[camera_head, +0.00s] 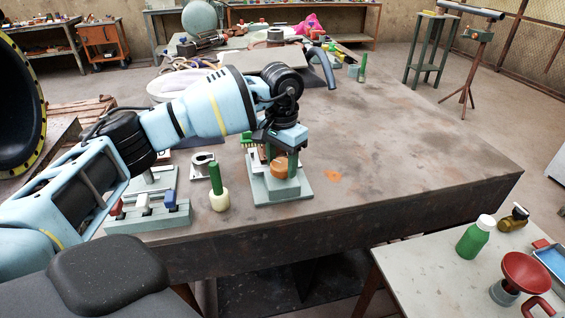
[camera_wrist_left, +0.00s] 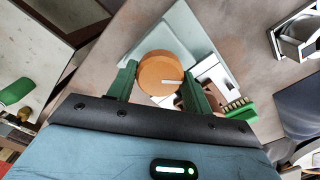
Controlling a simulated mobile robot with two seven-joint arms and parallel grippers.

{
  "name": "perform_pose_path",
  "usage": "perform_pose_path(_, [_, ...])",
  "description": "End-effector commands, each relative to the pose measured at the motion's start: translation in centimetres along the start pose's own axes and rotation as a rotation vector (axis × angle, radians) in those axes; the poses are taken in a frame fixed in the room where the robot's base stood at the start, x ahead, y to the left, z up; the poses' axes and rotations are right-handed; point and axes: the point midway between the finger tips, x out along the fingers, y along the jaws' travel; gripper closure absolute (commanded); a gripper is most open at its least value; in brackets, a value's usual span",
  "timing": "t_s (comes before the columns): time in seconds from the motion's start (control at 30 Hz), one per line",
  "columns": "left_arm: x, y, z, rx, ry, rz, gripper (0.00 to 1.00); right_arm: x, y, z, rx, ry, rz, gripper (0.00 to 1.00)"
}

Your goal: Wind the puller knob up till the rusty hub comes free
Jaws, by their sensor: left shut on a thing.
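The puller knob (camera_wrist_left: 163,66) is a round orange-brown disc with a white mark across its lower right, seen from above in the left wrist view. In the head view the knob (camera_head: 279,168) shows above a pale grey-green base plate (camera_head: 262,192) near the table's front edge. My left gripper (camera_head: 280,162) reaches down over it. Its green fingers stand on either side of the knob in the left wrist view (camera_wrist_left: 160,85), shut on it. I cannot make out the rusty hub apart from the knob. My right gripper is in neither view.
Left of the puller stand a green-handled tool (camera_head: 215,180) with a pale foot, a small metal clamp (camera_head: 203,165) and a rack (camera_head: 148,213). The table (camera_head: 400,150) is clear to the right. A side table (camera_head: 420,275) holds a green bottle (camera_head: 475,238) and a red funnel (camera_head: 525,270).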

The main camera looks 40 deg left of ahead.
Motion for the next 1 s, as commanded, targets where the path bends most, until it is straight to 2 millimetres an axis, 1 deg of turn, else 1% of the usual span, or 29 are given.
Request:
perform_pose_path(0.13, [-0.03, -0.03, -0.04, 0.079, 0.002, 0.001, 0.73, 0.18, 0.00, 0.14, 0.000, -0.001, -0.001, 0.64])
perform_pose_path(0.33, [-0.06, -0.02, -0.04, 0.147, 0.003, 0.001, 0.73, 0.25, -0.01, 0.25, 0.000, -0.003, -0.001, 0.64])
perform_pose_path(0.9, [-0.12, 0.00, -0.05, 0.175, 0.004, 0.001, 0.73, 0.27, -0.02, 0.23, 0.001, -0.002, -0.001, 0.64])
perform_pose_path(0.93, [-0.12, 0.00, -0.05, 0.175, 0.004, 0.001, 0.46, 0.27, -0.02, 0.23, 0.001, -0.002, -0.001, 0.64])
perform_pose_path(1.0, [-0.10, 0.00, -0.04, 0.174, 0.003, 0.001, 0.37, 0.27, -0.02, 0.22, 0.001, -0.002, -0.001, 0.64])
